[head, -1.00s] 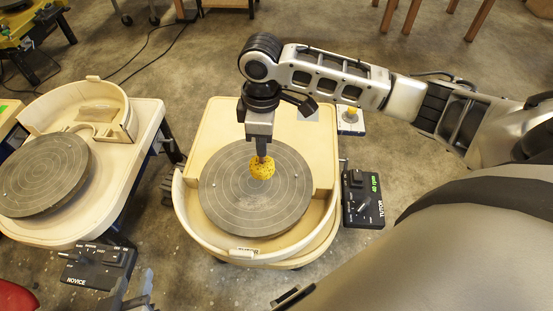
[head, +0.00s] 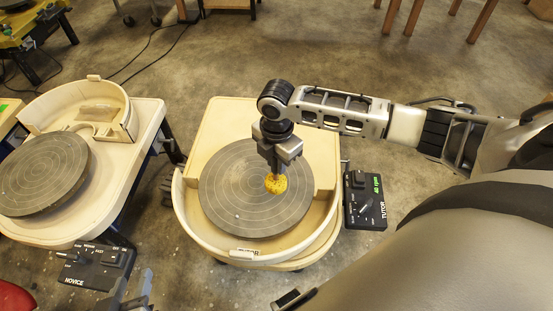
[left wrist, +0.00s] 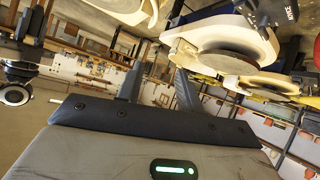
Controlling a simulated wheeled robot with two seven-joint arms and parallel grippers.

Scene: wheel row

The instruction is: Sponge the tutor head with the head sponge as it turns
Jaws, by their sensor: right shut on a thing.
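The tutor head (head: 235,190) is a grey round disc with fine rings, set in a cream splash pan (head: 195,222) labelled TUTOR, in the middle of the head view. My right gripper (head: 272,167) points down over the disc, shut on the yellow speckled head sponge (head: 276,184). The sponge is at or just above the disc, right of its centre; I cannot tell if it touches. My left gripper (head: 134,292) is low at the left in the head view, empty. Its fingers stand apart in the left wrist view (left wrist: 158,85).
The tutor control box (head: 364,201) right of the pan reads 40 rpm in green. At left stands the novice wheel with a grey disc (head: 40,175) and a control box labelled NOVICE (head: 97,266). Bare concrete floor lies between the wheels and behind.

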